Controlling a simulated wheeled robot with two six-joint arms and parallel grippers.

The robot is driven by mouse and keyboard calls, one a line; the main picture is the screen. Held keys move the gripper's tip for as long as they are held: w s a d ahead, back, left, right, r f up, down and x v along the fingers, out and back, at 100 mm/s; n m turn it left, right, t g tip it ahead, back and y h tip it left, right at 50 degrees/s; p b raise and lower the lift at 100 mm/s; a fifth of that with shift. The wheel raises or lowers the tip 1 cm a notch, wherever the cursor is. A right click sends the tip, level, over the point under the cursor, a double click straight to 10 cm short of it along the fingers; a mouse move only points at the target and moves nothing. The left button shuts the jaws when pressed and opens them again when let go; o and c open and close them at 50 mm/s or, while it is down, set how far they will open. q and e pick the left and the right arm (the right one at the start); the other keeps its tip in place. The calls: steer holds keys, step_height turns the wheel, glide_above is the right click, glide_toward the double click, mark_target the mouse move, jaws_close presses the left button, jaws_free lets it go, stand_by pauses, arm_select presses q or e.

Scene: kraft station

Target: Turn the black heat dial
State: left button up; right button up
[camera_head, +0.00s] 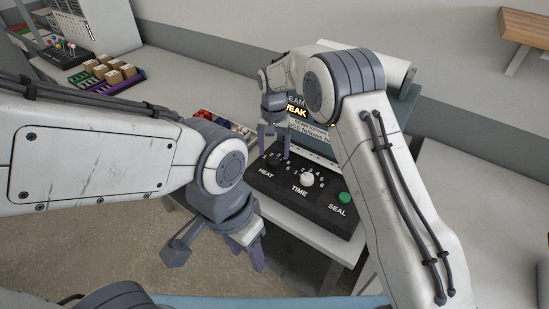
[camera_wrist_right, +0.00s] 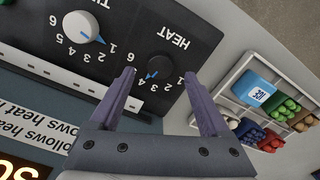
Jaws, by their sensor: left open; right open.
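The black heat dial (camera_wrist_right: 160,66) lies between the fingertips of my right gripper (camera_wrist_right: 160,75) in the right wrist view, above the HEAT label as printed. A small blue pointer mark shows at its edge. In the head view my right gripper (camera_head: 273,146) points down over the heat dial (camera_head: 273,160) at the left end of the black control panel (camera_head: 322,211). Its fingers are apart, one on either side of the dial; whether they touch it I cannot tell. My left gripper (camera_head: 252,250) is open and empty, low in front of the station.
A white time knob (camera_head: 307,179) and a green seal button (camera_head: 344,198) sit right of the heat dial. A compartment tray (camera_wrist_right: 265,103) with coloured pieces stands beside the panel. A purple crate of boxes (camera_head: 107,78) stands at the far left.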

mark_target(274, 160)
arm_select(q)
steer(key=shift+f+b, duration=0.45)
steer(key=shift+f, duration=0.2)
arm_select(e)
step_height(274, 160, up, 7)
steer(key=shift+s, duration=0.1)
steer(key=s+a+r+n, duration=0.25)
steer(key=s+r, duration=0.25)
steer(key=s, duration=0.6)
steer(key=s+d+f+n, duration=0.1)
steer(key=s+d+n, duration=0.2)
steer(key=s, duration=1)
steer(key=s+d+f+n+y, duration=0.1)
steer(key=s+d+n, duration=0.3)
steer(key=s, duration=0.9)
steer(key=shift+d, duration=0.25)
